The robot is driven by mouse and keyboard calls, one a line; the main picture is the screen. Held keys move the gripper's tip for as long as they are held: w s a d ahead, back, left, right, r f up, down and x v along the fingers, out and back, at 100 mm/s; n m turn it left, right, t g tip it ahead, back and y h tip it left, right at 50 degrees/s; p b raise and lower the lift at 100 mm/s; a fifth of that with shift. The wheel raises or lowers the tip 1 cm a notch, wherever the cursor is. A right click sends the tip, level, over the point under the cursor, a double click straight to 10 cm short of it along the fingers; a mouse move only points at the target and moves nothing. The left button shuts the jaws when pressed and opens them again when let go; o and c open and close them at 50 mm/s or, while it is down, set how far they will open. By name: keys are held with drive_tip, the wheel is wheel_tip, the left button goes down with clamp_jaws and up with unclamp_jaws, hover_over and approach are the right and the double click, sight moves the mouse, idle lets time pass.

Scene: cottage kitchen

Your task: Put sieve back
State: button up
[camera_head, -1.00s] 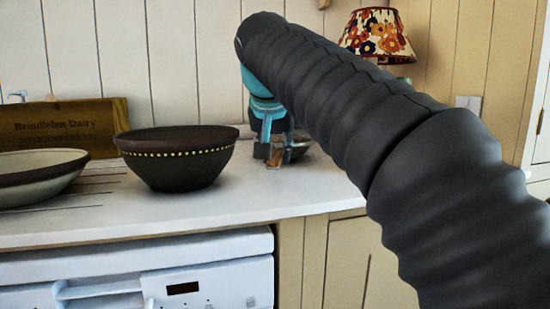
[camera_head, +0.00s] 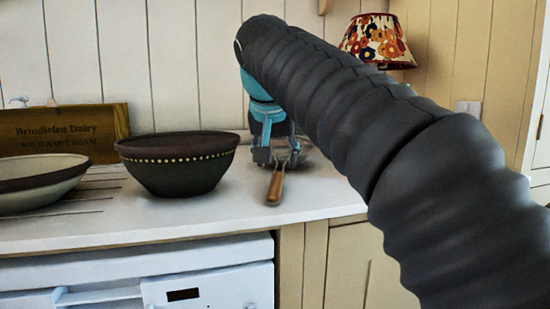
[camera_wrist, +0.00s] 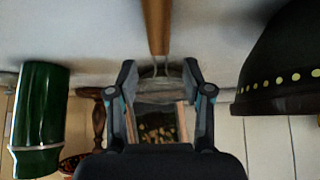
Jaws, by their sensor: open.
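The sieve's wooden handle (camera_head: 275,187) points toward the front of the white counter, below my gripper (camera_head: 275,158). Its bowl is mostly hidden behind my gripper and arm in the head view. In the wrist view, the handle (camera_wrist: 156,25) runs up from between the fingertips of my gripper (camera_wrist: 160,70). The fingers are open, one on each side of the sieve's wire neck. I cannot tell whether they touch it.
A dark brown bowl with a dotted band (camera_head: 178,165) stands left of my gripper. A wide pale dish (camera_head: 40,182) and a wooden dairy crate (camera_head: 60,132) are farther left. A flowered lamp (camera_head: 376,40) stands behind my arm. A green cylinder (camera_wrist: 40,115) shows in the wrist view.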

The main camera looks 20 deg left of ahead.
drive_tip(key=p+v, duration=0.3)
drive_tip(key=v, duration=0.8)
drive_tip(key=shift+r, duration=0.25)
drive_tip(key=shift+s, duration=0.1)
drive_tip(key=s+d+f+g, duration=0.1)
drive_tip(key=d+f, duration=0.6)
drive_tip(key=d, duration=0.3)
drive_tip(key=s+d+f, duration=0.1)
drive_tip(key=d+f, duration=0.6)
drive_tip(key=d, duration=0.2)
drive_tip(key=s+d+f, duration=0.3)
drive_tip(key=s+f, duration=0.1)
drive_tip(key=f, duration=0.4)
drive_tip(key=s+d+f+m, duration=0.1)
drive_tip(key=s+d+f, duration=0.3)
drive_tip(key=f, duration=0.3)
drive_tip(key=s+d+f+h, duration=0.1)
drive_tip(key=s+d+f, duration=0.3)
drive_tip(key=f, duration=0.4)
drive_tip(key=shift+s+d+f+m+g, duration=0.3)
drive_tip(key=shift+s+m+g, duration=0.1)
drive_tip(key=shift+s, duration=0.3)
